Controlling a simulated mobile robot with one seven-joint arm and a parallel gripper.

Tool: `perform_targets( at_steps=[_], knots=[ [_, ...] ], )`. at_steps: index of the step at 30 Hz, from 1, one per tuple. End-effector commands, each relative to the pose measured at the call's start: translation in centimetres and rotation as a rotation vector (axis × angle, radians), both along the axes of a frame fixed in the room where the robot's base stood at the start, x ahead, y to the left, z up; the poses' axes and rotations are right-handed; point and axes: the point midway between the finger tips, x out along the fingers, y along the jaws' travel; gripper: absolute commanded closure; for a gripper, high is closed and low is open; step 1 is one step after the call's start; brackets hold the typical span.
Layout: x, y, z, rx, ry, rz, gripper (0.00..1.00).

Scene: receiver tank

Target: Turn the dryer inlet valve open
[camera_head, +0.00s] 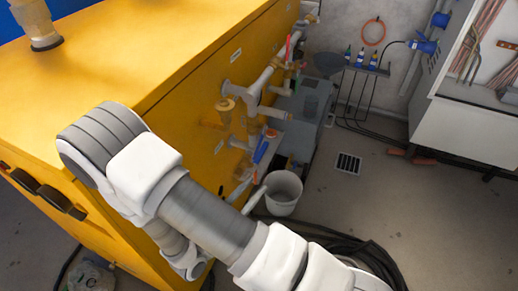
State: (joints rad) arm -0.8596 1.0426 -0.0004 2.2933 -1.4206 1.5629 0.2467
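Pipes and valves run along the side of a large yellow cabinet or tank (190,70). A blue lever handle (262,150) sits low on this pipework, beside the end of my arm's reach across the picture. A red lever handle (288,46) stands roughly upright farther back on the pipes. A pale pipe elbow (256,88) and a brass-coloured fitting (225,106) lie between them. Small labels on the yellow side are unreadable, so I cannot tell which valve is the dryer inlet. My white and grey arm crosses the foreground and hides part of the yellow side. My gripper is not visible.
A white bucket (284,190) stands on the floor below the pipes, near coiled black hose (345,247). A grey machine (308,100) is behind it. A white cabinet (460,130) stands right. Open floor (430,215) with a drain grate (348,163) lies between.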

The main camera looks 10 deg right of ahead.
Motion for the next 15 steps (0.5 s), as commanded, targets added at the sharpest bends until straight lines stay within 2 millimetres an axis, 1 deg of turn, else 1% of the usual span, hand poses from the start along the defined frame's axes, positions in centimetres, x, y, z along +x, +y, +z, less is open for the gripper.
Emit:
perform_targets(
  at_steps=[1,3,6,8,10,13,15],
  knots=[
    [0.4,1.8,-0.2,-0.009,0.019,0.083,0.60],
    [0.8,3.6,-0.3,-0.017,0.037,0.163,0.60],
    [1.1,4.9,-0.4,-0.026,0.051,0.222,0.60],
    [1.4,5.0,-0.5,-0.027,0.055,0.235,0.60],
    [1.9,4.7,-0.5,-0.028,0.054,0.234,0.60],
    [3.1,3.7,-0.5,-0.027,0.052,0.231,0.60],
    [4.2,2.8,-0.6,-0.026,0.051,0.228,0.60]
  ],
)
